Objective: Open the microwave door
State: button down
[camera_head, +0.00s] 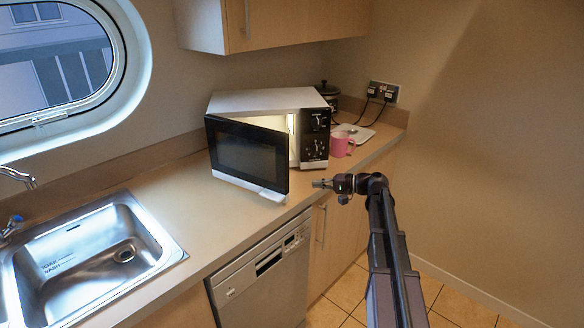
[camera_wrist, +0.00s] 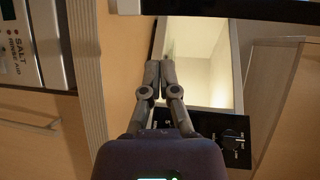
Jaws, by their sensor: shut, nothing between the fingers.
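The microwave (camera_head: 265,100) stands on the counter with its dark-glass door (camera_head: 245,155) partly open, swung out toward the front. Its lit inside shows through the gap at the right. In the wrist view the pale lit inside (camera_wrist: 200,50), the dark control panel (camera_wrist: 235,140) and part of the door (camera_wrist: 230,8) show, turned on their side. My gripper (camera_head: 318,184) is right of the door's free edge, in front of the microwave, apart from the door as far as I can tell. Its fingers (camera_wrist: 160,65) are together with nothing between them.
A pink mug (camera_head: 342,145) and a white tray (camera_head: 354,133) are right of the microwave. A sink (camera_head: 90,255) is at the left, a dishwasher (camera_head: 265,280) below the counter. Wall cupboards (camera_head: 290,25) hang above. The tiled floor at right is clear.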

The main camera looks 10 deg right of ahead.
jog(key=shift+m+t+y, duration=0.4)
jog(key=shift+t+y, duration=0.2)
jog(key=shift+t, duration=0.2)
jog(key=w+d+r, duration=0.1)
jog(key=r, duration=0.1)
jog(key=w+d+r, duration=0.1)
jog(key=d, duration=0.1)
jog(key=shift+d+r, duration=0.3)
jog(key=shift+r, duration=0.05)
jog(key=shift+w+a, duration=0.1)
jog(key=w+a, duration=0.1)
jog(key=a, duration=1)
jog(key=shift+w+a, duration=0.2)
jog(key=shift+w, duration=0.05)
jog(key=shift+d, duration=0.1)
